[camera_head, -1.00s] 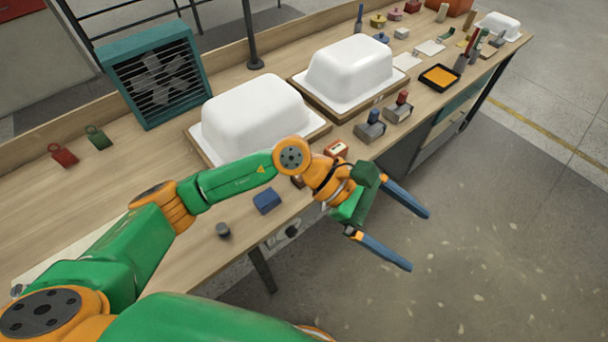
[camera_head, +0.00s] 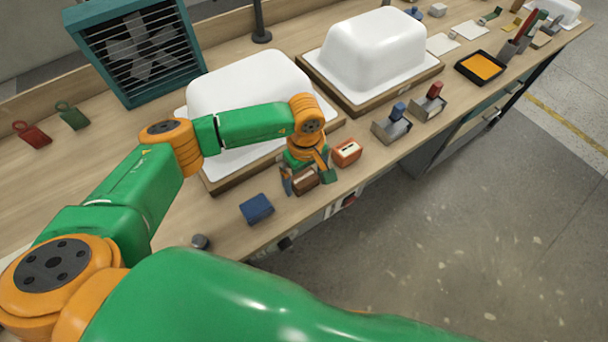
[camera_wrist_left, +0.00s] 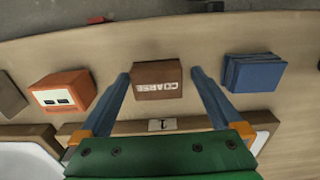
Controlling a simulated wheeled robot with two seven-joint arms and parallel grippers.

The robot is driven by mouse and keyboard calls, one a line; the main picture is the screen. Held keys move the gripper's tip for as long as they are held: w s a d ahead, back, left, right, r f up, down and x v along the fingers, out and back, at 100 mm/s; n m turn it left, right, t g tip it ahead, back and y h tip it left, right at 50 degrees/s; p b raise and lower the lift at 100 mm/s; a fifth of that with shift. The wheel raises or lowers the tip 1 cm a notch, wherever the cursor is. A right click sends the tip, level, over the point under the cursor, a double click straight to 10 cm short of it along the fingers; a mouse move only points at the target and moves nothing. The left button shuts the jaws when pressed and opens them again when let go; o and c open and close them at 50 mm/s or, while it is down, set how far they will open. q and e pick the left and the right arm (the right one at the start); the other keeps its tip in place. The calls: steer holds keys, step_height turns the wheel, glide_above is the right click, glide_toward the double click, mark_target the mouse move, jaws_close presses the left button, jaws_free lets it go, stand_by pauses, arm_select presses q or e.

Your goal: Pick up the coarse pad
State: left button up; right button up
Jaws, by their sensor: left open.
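The coarse pad (camera_wrist_left: 157,82) is a brown block with the label "COARSE", upside down in the left wrist view. In the head view the brown pad (camera_head: 305,180) lies near the front edge of the bench, in front of the nearer white tub shell (camera_head: 240,82). My left gripper (camera_wrist_left: 158,75) is open, with one blue finger on each side of the pad. It points down at the pad, and I cannot tell whether the fingers touch it. In the head view the left gripper (camera_head: 308,179) partly hides the pad. My right gripper does not show.
An orange block (camera_head: 347,152) and a blue block (camera_head: 257,208) lie close on either side of the pad. A small grey cylinder (camera_head: 200,242) stands near the front edge. A second tub shell (camera_head: 372,50) and a fan box (camera_head: 140,50) stand farther back.

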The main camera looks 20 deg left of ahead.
arm_select(q)
steer(key=shift+w+f, duration=0.15)
steer(key=shift+f, duration=0.55)
steer(key=shift+w+f, duration=0.2)
steer(key=shift+f, duration=0.1)
steer(key=shift+s+r, duration=0.1)
steer(key=shift+s, duration=0.05)
steer(key=c, duration=1.2)
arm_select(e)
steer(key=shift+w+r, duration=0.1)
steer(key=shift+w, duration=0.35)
